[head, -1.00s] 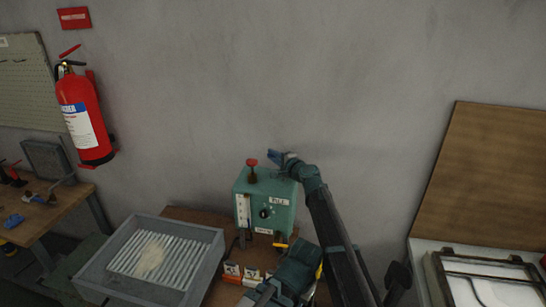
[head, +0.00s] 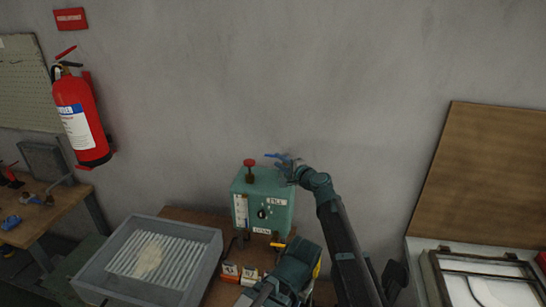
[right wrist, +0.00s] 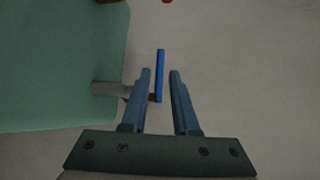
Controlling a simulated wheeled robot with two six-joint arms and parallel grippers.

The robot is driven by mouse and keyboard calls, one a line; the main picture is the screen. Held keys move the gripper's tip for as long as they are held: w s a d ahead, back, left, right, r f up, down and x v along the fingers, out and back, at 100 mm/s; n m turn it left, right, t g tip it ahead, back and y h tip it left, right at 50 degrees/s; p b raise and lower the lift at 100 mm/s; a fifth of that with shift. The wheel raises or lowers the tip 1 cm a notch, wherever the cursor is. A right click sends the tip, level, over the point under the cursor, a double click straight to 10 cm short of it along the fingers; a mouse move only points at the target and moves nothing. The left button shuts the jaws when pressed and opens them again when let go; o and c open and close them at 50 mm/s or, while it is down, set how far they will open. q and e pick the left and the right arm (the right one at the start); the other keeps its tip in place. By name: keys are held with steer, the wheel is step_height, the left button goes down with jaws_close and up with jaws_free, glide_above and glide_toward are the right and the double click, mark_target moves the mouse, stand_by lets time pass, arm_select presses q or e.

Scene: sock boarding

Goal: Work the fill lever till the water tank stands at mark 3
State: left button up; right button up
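The green tank box (head: 263,197) stands on the bench against the wall, with a red knob (head: 250,163) on top. Its pale upright gauge (head: 241,210) is on the left of the front; the water level and marks are too small to read. The blue lever handle (head: 273,155) sticks out at the box's upper right. In the right wrist view the blue handle (right wrist: 159,75) lies between the fingers, with gaps either side, on a grey shaft from the box. My right gripper (right wrist: 159,73) is open around it; it also shows in the head view (head: 284,163).
A grey ribbed tray (head: 150,258) stands left of the box. Small orange-and-white cards (head: 240,273) lie before it. A framed panel (head: 490,275) is at the right, a brown board (head: 490,180) behind. A red extinguisher (head: 80,118) hangs at left.

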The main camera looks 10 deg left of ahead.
steer(key=v, duration=0.7)
steer(key=shift+s+d+p, duration=0.1)
steer(key=shift+p, duration=0.25)
steer(key=s+d+f+n+g+h, duration=0.55)
steer(key=s+d+f+n, duration=0.25)
steer(key=s+d+f, duration=0.6)
steer(key=s+d+f+n+g+h, duration=0.1)
steer(key=s+d+f+g+h, duration=0.15)
steer(key=s+d, duration=0.5)
steer(key=s+d+f+n+g+h, duration=0.2)
steer(key=s+d+g+h, duration=0.15)
steer(key=s+d, duration=0.45)
steer(key=s+a+n+h, duration=0.1)
steer(key=s+a+n, duration=0.2)
steer(key=a, duration=0.9)
steer(key=s, duration=0.3)
steer(key=shift+f, duration=0.4)
steer(key=shift+s, duration=0.1)
